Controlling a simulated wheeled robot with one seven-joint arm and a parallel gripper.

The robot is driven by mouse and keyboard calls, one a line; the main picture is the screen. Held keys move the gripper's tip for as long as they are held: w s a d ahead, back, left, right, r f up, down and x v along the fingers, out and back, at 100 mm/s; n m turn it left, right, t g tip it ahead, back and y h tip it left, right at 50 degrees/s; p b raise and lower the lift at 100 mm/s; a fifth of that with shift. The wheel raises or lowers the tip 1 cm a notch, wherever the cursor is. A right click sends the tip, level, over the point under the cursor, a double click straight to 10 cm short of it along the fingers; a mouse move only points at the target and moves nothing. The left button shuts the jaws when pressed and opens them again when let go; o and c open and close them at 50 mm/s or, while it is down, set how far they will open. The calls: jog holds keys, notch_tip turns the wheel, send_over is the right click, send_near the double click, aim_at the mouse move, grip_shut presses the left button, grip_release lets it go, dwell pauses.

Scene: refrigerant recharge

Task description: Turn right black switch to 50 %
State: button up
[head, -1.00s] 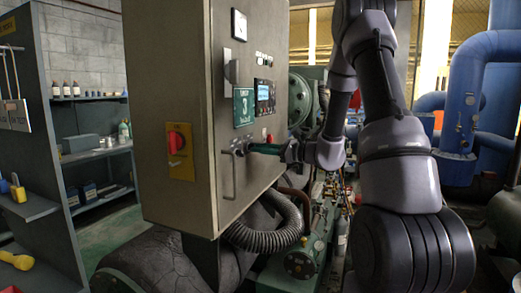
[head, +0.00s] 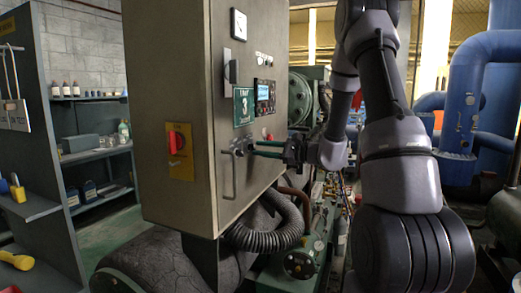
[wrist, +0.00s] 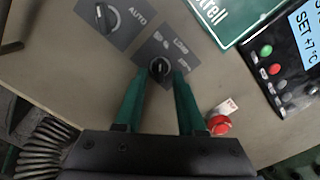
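The right black switch (wrist: 158,68) sits on a dark label plate on the cabinet front, its lettering only partly legible in the wrist view. My gripper (wrist: 159,76) has its two green fingers on either side of this knob, with small gaps visible. Its exact setting is hard to read. The left black switch (wrist: 111,18), on a plate marked AUTO, is up and left of it. In the head view my gripper (head: 252,148) reaches the front of the grey cabinet (head: 195,70) from the right, fingers apart; the knob is small and partly hidden there.
A red push button (wrist: 219,125) lies right of the fingers in the wrist view. A green sign (wrist: 232,15) and a control display (wrist: 298,45) are above right. A bar handle (head: 227,172) is below the switches. A red rotary handle (head: 172,142) is on the cabinet's side.

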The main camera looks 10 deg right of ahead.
jog(key=v, duration=0.8)
jog(key=shift+s+d, duration=0.1)
dwell(0.3)
jog(key=s+a+r+n+g+h, duration=0.2)
jog(key=s+a+n+g, duration=0.25)
jog(key=s, duration=0.35)
jog(key=s+a+r+n+g+h, duration=0.25)
jog(key=s+a+n+g, duration=0.2)
jog(key=s, duration=0.35)
jog(key=s+d+r+n+t+h, duration=0.4)
jog(key=s+d+r+t+h, duration=0.1)
jog(key=s+d+r+h, duration=0.1)
jog(key=shift+s+d+r+t+h, duration=0.3)
jog(key=shift+s+d+h, duration=0.15)
jog(key=shift+s+h, duration=0.65)
